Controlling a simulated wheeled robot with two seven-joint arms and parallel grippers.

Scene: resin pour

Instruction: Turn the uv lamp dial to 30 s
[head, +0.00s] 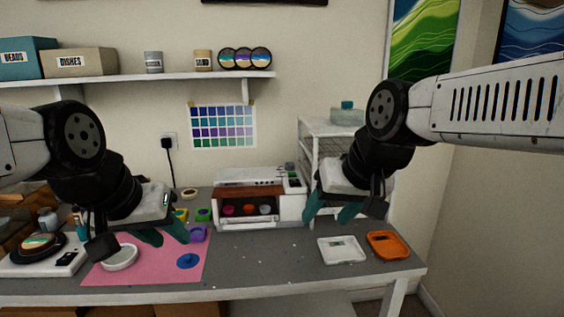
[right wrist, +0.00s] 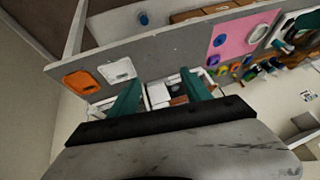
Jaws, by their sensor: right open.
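The uv lamp appears to be the white box (head: 232,177) with a brown-red front strip at the back of the bench. A dark panel (head: 293,182) is on its right side; the dial and its setting are too small to read. Small coloured pieces sit in its open front. My right gripper (head: 329,212) is open and empty, just right of the lamp in the head view. In the right wrist view its teal fingers (right wrist: 162,95) are apart, with white box parts beyond them. My left gripper (head: 164,235) hangs over the pink mat, fingers apart and empty.
The pink mat (head: 140,275) holds a white ring and coloured pieces. A wire rack (head: 330,128) stands behind my right arm. The bench front centre is mostly clear.

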